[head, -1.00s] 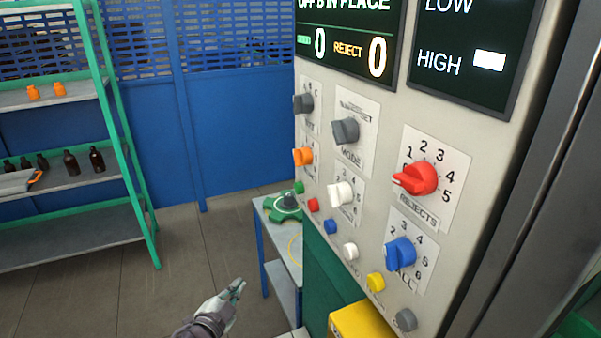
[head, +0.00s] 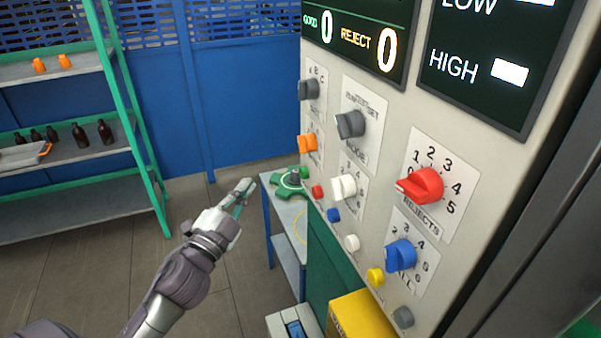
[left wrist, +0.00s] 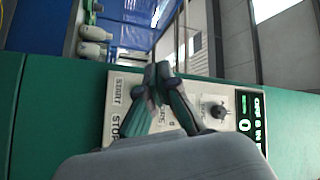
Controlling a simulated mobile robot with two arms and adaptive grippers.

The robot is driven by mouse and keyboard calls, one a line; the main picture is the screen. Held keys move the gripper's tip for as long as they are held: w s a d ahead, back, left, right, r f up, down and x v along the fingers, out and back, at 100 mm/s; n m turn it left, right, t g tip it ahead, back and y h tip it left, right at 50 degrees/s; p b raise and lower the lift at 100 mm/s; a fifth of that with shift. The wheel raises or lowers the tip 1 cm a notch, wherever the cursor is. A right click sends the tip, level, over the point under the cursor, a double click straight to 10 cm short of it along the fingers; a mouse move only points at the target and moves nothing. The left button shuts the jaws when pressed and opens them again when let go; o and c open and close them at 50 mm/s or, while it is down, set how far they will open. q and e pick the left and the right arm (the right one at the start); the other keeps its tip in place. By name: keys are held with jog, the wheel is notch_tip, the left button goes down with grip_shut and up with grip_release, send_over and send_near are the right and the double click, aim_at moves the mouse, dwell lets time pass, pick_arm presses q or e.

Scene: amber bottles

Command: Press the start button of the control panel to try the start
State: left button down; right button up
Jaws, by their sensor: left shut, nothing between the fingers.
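The control panel (head: 450,120) stands on the right in the head view, with a slanting row of buttons below its knobs. The green button (head: 304,173) is at the far end of the row, followed by a red button (head: 317,191). My left gripper (head: 245,186) is shut and empty, to the left of the green button and apart from the panel. In the left wrist view, its fingertips (left wrist: 158,72) meet in front of the panel, near the START label (left wrist: 121,90) and the partly covered STOP label. The start button itself cannot be made out there. My right gripper is not in view.
A small table (head: 284,216) with a green star-shaped part stands beyond the panel. A yellow box (head: 358,316) sits below the panel. Shelves (head: 75,152) with amber bottles stand at the left. Open floor lies between shelves and panel.

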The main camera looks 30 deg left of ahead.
aim_at(304, 173)
pick_arm(q)
jog(key=w+d, duration=0.5)
jog(key=w, duration=0.1)
jog(key=shift+w+d+p, duration=0.3)
dwell(0.5)
jog(key=shift+w+d, duration=0.1)
dwell(0.8)
jog(key=shift+w+d, duration=0.15)
jog(key=shift+w, duration=0.05)
jog(key=shift+w+d, duration=0.3)
jog(key=shift+w, duration=0.05)
dwell(0.9)
jog(key=shift+s+a, duration=0.55)
jog(key=shift+s, duration=0.15)
